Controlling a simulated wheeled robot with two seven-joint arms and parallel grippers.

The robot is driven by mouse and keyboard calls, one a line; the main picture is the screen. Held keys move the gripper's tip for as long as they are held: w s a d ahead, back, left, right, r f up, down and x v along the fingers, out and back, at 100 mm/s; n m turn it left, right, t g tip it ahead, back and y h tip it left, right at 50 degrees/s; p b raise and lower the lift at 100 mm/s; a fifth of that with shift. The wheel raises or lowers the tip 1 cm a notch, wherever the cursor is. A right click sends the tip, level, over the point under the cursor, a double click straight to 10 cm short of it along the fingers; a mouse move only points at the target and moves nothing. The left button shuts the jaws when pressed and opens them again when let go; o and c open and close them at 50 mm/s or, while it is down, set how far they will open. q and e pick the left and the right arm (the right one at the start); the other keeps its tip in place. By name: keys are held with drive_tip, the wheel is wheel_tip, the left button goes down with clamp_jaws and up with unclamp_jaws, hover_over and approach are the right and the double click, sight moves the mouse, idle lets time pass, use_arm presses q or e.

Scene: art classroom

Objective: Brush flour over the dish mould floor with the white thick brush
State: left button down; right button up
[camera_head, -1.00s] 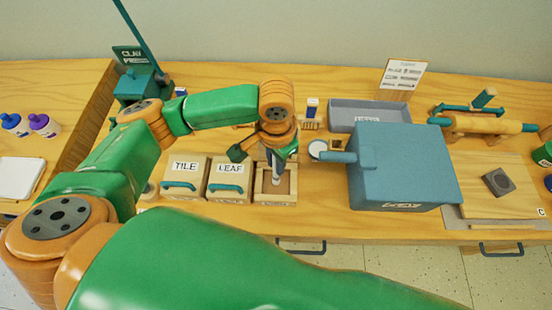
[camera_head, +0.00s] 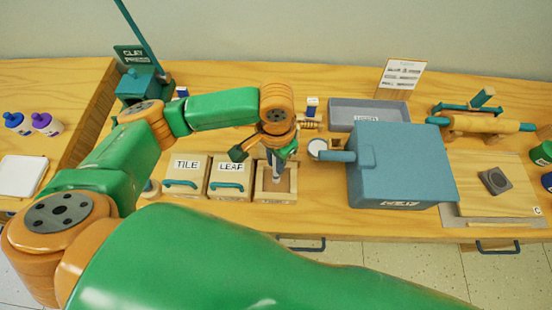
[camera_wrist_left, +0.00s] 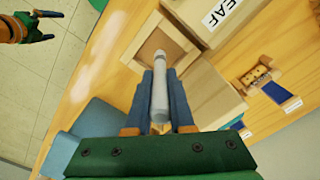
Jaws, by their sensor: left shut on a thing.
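The dish mould (camera_head: 262,197) is a square wooden block with a sunken brown floor, right of the LEAF box. It also shows in the wrist view (camera_wrist_left: 137,55), at the top middle. My left gripper (camera_head: 280,152) points down over the mould and is shut on the white thick brush (camera_wrist_left: 160,92). The brush's far end reaches into the mould's recess; whether it touches the floor I cannot tell. The gripper and brush hide part of the recess in the head view. My right gripper (camera_wrist_left: 44,27) shows at the wrist view's top left, fingers apart and empty, away from the mould.
The TILE box (camera_head: 186,178) and LEAF box (camera_head: 231,180) stand left of the mould. A large blue-grey box (camera_head: 400,165) stands to its right, with a round white-topped item (camera_head: 317,147) nearby. A grey tray (camera_head: 365,112) lies behind. Free tabletop lies between mould and blue box.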

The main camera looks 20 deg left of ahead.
use_arm(q)
drive_tip(key=shift+f, duration=0.5)
idle(0.3)
drive_tip(key=shift+s+a+r+p, duration=0.1)
drive_tip(key=shift+a+r+p, duration=0.1)
drive_tip(key=shift+p, duration=0.4)
drive_tip(key=shift+s+a+f+p, duration=0.2)
drive_tip(key=shift+a+p, duration=0.3)
drive_tip(key=shift+p, duration=0.6)
drive_tip(key=shift+w+d+r+p, duration=0.15)
drive_tip(key=shift+d+p, duration=0.3)
drive_tip(key=shift+w+d+p, duration=0.2)
drive_tip(key=shift+d+p, duration=0.1)
drive_tip(key=shift+d, duration=0.25)
drive_tip(key=shift+w+d+p, duration=0.15)
drive_tip(key=shift+d+p, duration=0.1)
drive_tip(key=shift+d, duration=0.25)
